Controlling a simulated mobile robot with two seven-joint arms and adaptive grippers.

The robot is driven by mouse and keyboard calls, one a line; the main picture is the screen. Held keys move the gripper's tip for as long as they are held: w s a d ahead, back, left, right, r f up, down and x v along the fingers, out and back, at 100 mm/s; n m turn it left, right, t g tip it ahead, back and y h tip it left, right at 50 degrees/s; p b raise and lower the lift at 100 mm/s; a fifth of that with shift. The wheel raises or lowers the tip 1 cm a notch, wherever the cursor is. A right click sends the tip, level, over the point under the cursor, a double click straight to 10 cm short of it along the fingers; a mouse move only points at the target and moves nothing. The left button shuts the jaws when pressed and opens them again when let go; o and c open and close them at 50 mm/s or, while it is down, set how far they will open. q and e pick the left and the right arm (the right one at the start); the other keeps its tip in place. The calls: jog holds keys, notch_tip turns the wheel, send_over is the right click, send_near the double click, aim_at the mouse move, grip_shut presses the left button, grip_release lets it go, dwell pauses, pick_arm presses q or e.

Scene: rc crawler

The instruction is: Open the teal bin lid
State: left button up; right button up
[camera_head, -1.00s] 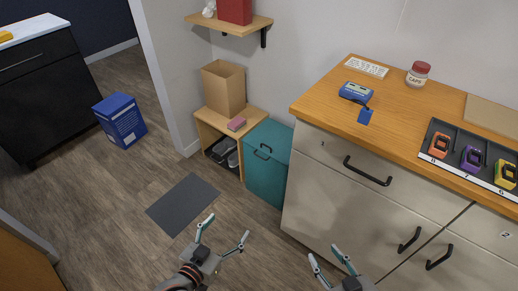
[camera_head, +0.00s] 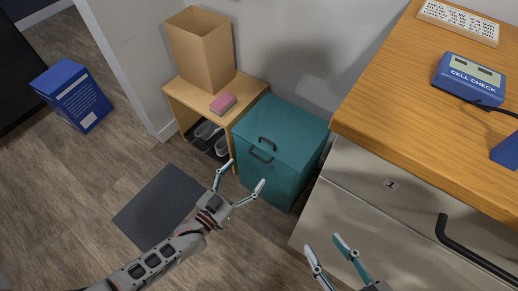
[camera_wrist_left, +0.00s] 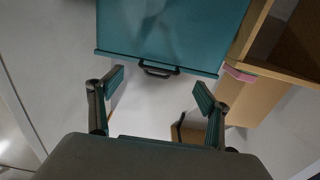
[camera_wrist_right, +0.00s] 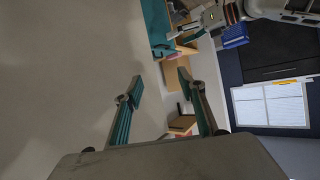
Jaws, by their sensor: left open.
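The teal bin (camera_head: 270,180) stands on the floor between the small wooden shelf unit and the drawer cabinet. Its lid (camera_head: 295,122) looks shut, with a dark handle (camera_head: 267,141) near the front edge; another dark handle (camera_head: 261,155) is close below. My left gripper (camera_head: 241,178) is open and empty in front of the bin, apart from the handles. In the left wrist view, a teal bin face (camera_wrist_left: 170,28) and a dark handle (camera_wrist_left: 158,71) lie beyond the open fingers. My right gripper (camera_head: 323,243) is open and empty beside the cabinet front.
The wooden shelf unit (camera_head: 178,93) left of the bin holds a cardboard box (camera_head: 205,55), a pink block (camera_head: 223,103) and shoes. The cabinet (camera_head: 365,185) stands close on the right. A dark mat (camera_head: 160,205) lies on open floor; a blue box (camera_head: 72,97) is farther left.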

aim_at(258, 157)
pick_arm(q)
jog(key=shift+r+b+x, duration=0.15)
jog(key=shift+b+x, duration=0.3)
jog(key=shift+x, duration=1.5)
jog(key=shift+r+b+x, duration=0.15)
jog(key=shift+b+x, duration=0.25)
jog(key=shift+x, duration=1.5)
pick_arm(e)
jog(key=shift+a+r+m+y, duration=0.15)
jog(key=shift+a+m, duration=0.15)
jog(key=shift+a, duration=0.2)
jog(key=shift+a+r+m+y, duration=0.15)
jog(key=shift+a+m, duration=0.15)
jog(key=shift+a, duration=0.15)
pick_arm(q)
jog(key=shift+c, duration=0.3)
